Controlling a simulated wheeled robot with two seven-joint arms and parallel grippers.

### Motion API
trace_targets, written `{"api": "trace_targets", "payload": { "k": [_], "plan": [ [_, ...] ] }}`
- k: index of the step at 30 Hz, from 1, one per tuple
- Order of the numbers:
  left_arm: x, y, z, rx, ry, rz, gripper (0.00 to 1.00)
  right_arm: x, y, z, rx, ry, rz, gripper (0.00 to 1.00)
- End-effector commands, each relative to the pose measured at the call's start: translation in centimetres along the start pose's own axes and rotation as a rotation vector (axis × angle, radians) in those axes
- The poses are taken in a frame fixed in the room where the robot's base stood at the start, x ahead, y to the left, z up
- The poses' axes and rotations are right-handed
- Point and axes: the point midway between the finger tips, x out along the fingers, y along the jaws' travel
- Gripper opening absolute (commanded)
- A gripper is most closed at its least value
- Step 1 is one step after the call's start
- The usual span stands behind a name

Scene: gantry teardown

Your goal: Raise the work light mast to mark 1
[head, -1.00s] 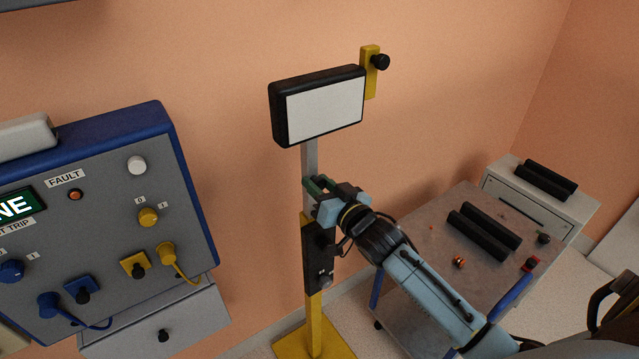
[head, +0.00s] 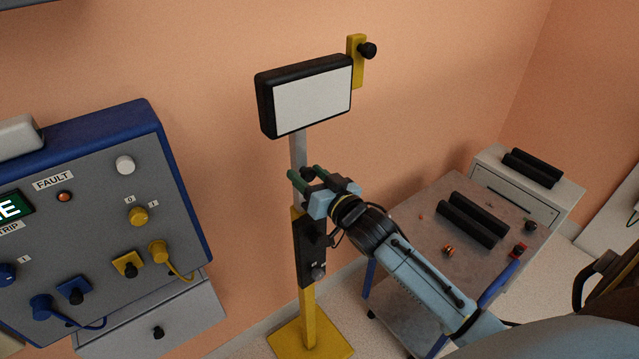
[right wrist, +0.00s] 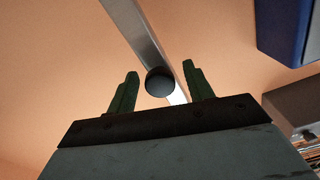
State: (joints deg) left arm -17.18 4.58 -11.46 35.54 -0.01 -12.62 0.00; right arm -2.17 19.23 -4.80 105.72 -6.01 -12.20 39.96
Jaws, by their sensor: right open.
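The work light (head: 310,93), a black-framed lamp with a white panel, stands on top of a grey mast (head: 298,150). The mast rises from a yellow post (head: 308,315) with a black clamp block (head: 306,245) and a dark knob (head: 318,272). My right gripper (head: 306,173) is open at the mast, just above the block. In the right wrist view, a round dark knob (right wrist: 159,82) sits between the open fingers (right wrist: 160,90), with the mast (right wrist: 140,35) behind it. I cannot tell whether a finger touches it. No mark is legible. My left gripper is not in view.
A blue-edged control panel (head: 100,215) with plugs and knobs stands at left. A yellow bracket with a black knob (head: 368,50) is beside the lamp. A grey cart (head: 400,290) with black bars (head: 470,222) stands at right, under my right arm.

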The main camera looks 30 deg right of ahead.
Motion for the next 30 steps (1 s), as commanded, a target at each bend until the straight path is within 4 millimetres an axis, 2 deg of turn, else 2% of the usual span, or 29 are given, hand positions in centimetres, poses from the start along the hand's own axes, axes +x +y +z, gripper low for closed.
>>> {"api": "trace_targets", "payload": {
  "k": [5, 15, 19, 24, 30],
  "plan": [
    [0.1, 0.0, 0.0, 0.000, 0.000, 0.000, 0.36, -2.1, 0.1, 0.1, -0.001, -0.002, 0.001, 0.52],
    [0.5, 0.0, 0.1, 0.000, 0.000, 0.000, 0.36, -8.8, 0.0, 0.2, 0.001, -0.003, 0.001, 0.52],
    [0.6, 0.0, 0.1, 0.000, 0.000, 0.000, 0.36, -10.9, 0.0, 0.1, 0.002, -0.002, 0.000, 0.52],
    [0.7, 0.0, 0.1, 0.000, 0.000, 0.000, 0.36, -12.6, 0.0, 0.1, 0.003, -0.001, 0.000, 0.52],
    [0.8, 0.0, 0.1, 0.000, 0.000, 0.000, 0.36, -13.2, 0.0, 0.0, 0.002, 0.001, -0.001, 0.52]
  ]
}}
